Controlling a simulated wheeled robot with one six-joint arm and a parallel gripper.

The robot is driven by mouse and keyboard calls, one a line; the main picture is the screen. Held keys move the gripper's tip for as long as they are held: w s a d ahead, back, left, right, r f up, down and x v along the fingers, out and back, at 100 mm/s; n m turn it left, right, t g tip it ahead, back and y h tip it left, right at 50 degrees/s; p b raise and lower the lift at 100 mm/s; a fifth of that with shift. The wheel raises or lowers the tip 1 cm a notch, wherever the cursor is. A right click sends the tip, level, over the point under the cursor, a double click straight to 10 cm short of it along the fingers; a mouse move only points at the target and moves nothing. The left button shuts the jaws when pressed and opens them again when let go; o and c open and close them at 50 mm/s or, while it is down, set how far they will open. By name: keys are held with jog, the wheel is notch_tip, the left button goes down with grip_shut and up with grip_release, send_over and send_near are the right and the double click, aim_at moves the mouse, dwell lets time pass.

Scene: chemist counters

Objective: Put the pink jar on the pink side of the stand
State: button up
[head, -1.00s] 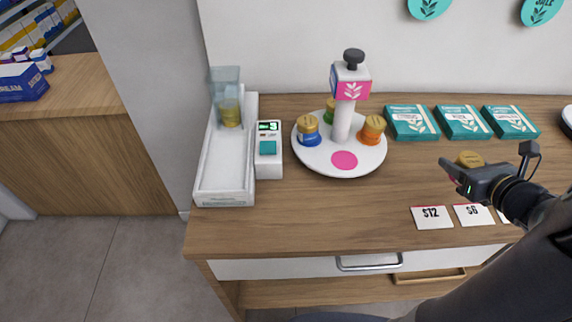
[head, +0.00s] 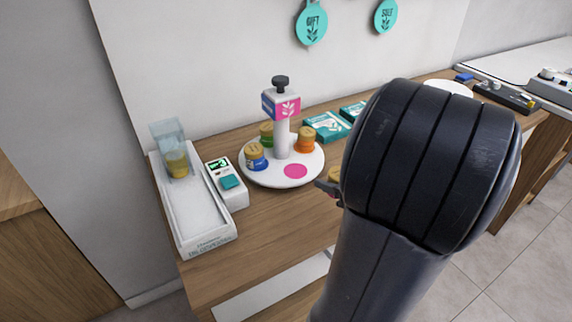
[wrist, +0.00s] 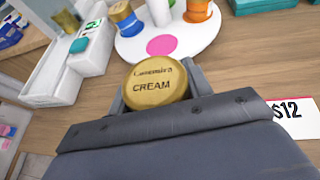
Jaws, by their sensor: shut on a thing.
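My gripper (wrist: 156,88) is shut on a jar with a gold lid (wrist: 155,84) marked CREAM. The jar's body is hidden below the lid, so its colour does not show. In the head view my arm covers most of the gripper, and one finger (head: 325,187) shows at the right of the stand. The round white stand (head: 262,178) has an empty pink spot (head: 295,171) at its front; the spot also shows just beyond the jar in the wrist view (wrist: 161,45). A blue jar (head: 257,163), a green jar (head: 267,140) and an orange jar (head: 304,146) stand around its post.
The post (head: 282,139) rises from the stand's middle, with a pink-faced block and black knob on top. A white tray (head: 215,246) and a small device with a teal button (head: 229,182) are at the left. Teal boxes (head: 327,126) lie behind. A $12 card (wrist: 293,117) lies at the right.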

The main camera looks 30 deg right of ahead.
jog(key=w, duration=0.4)
jog(key=w+a, duration=0.1)
jog(key=w, duration=0.9)
jog(key=shift+a, duration=0.15)
jog(key=f, duration=0.2)
jog(key=shift+w+f, duration=0.4)
jog(key=shift+f, duration=0.35)
jog(key=shift+f+b, duration=0.25)
jog(key=shift+b, duration=0.1)
jog(key=o, duration=1)
jog(key=shift+r, duration=0.1)
